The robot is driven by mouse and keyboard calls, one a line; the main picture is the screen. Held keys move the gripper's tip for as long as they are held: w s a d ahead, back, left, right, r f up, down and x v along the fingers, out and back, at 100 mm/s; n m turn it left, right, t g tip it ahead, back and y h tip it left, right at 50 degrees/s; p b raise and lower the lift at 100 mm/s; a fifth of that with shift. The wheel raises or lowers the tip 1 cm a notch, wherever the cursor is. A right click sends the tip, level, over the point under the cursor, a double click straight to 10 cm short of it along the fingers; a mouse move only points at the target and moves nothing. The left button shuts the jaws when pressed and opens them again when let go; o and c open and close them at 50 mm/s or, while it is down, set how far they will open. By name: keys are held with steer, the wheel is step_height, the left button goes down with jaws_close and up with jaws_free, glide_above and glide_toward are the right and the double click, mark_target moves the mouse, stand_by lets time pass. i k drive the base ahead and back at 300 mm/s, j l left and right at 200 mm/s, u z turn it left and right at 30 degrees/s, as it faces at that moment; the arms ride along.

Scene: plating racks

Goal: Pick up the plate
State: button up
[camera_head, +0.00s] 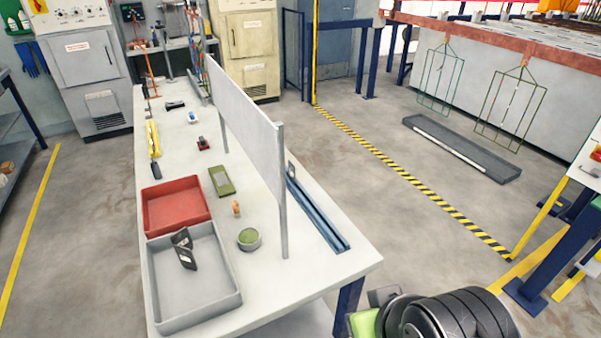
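No item is plainly identifiable as the plate. A dark, flat, angled piece with small pale marks (184,248) stands tilted in the grey tray (222,306) at the near left of the white table (290,277); it could be the plate, but I cannot tell. A flat green piece (221,181) lies on the table behind the tray. My gripper's fingers do not show; only a black ribbed part of my arm and a green part beside it appear at the bottom right, by the table's near right corner.
A red tray (176,205) adjoins the grey tray. A round green-topped container (249,239) and a small orange item (236,208) stand nearby. An upright white panel (243,121) divides the table, with a blue rail (318,216) behind it.

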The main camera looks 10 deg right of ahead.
mark_target(291, 167)
steer(key=z, duration=1.65)
steer(key=i+z, duration=0.2)
steer(key=i, duration=1)
steer(key=i+j+z, duration=0.15)
steer(key=i, duration=0.25)
steer(key=i+j+z, duration=0.25)
steer(key=j+z, duration=0.15)
steer(key=z, duration=0.15)
steer(key=j+z, duration=0.25)
steer(key=z, duration=0.15)
steer(key=j+z, duration=0.3)
steer(key=z, duration=0.15)
steer(key=j+z, duration=0.4)
steer(key=k+j+z, duration=0.1)
steer(key=z, duration=0.4)
steer(key=k+j+z, duration=0.1)
steer(key=z, duration=0.35)
steer(key=k+z, duration=0.15)
steer(key=z, duration=0.35)
steer(key=k+z, duration=0.1)
steer(key=z, duration=0.4)
steer(key=k+z, duration=0.15)
steer(key=z, duration=0.3)
